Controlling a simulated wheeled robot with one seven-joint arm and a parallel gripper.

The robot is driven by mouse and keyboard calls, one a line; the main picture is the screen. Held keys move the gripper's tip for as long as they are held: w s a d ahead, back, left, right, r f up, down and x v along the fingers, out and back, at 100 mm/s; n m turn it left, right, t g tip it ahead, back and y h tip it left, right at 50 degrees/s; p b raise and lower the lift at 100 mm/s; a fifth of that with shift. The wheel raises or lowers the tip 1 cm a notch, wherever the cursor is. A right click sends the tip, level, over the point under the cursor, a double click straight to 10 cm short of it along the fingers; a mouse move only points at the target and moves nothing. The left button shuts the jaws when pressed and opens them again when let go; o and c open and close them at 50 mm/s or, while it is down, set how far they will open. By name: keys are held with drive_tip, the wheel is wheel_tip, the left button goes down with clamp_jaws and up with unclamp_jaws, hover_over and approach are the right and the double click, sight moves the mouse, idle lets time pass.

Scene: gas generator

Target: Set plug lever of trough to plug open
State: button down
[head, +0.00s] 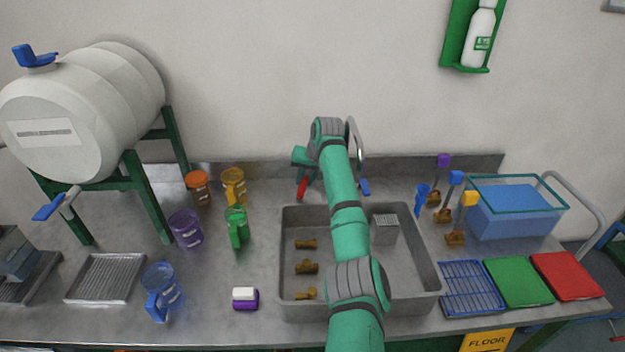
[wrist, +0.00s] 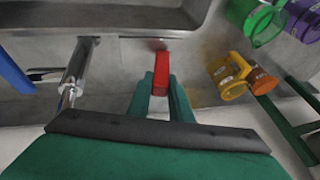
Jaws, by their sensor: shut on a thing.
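The trough (head: 302,222) is a grey metal basin sunk in the worktop; its edge also shows at the top of the wrist view (wrist: 100,14). A red lever (head: 302,188) stands behind its back left rim, left of the chrome tap. I take it for the plug lever, though no label is readable. In the wrist view the red lever (wrist: 160,68) sits upright between my green fingers. My gripper (wrist: 161,88) is shut on it. In the head view my arm reaches over the trough, and my fingers are mostly hidden behind the wrist.
The chrome tap (head: 356,140) and a blue lever (head: 364,187) stand close on the right. Brass fittings (head: 306,267) lie in the trough. Orange (head: 198,188), yellow (head: 233,187) and green (head: 237,227) jugs stand to the left. A blue bin (head: 515,212) is at the right.

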drive_tip(key=shift+d+r, duration=0.1)
drive_tip(key=shift+r, duration=0.05)
drive_tip(key=c, duration=1.6)
unclamp_jaws()
drive_tip(key=shift+v, duration=3.65)
